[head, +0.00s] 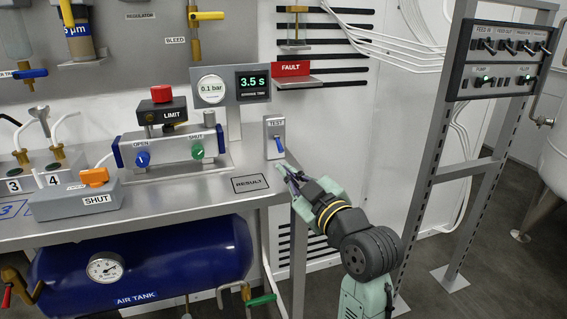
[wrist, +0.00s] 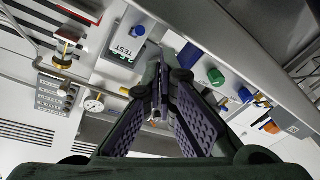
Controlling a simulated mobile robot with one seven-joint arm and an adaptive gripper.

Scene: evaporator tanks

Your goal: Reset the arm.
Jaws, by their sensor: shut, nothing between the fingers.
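My gripper (head: 284,171) is in front of the right end of the steel bench, just below the TEST switch box. In the head view its fingers point up and left. In the wrist view the fingers of my gripper (wrist: 160,88) meet at the tips, with nothing seen between them. The TEST switch box (head: 268,125) has a blue-tipped lever (head: 269,149); the box also shows in the wrist view (wrist: 122,46), left of the fingers. Whether the fingertips touch the lever or box cannot be told.
The bench (head: 215,190) bears a RESULT plate (head: 249,183), an OPEN/SHUT valve unit (head: 170,150) and a SHUT block (head: 75,203). A blue air tank (head: 190,255) lies below. A rack (head: 455,150) with a switch panel (head: 500,60) stands right. Floor shows around the rack.

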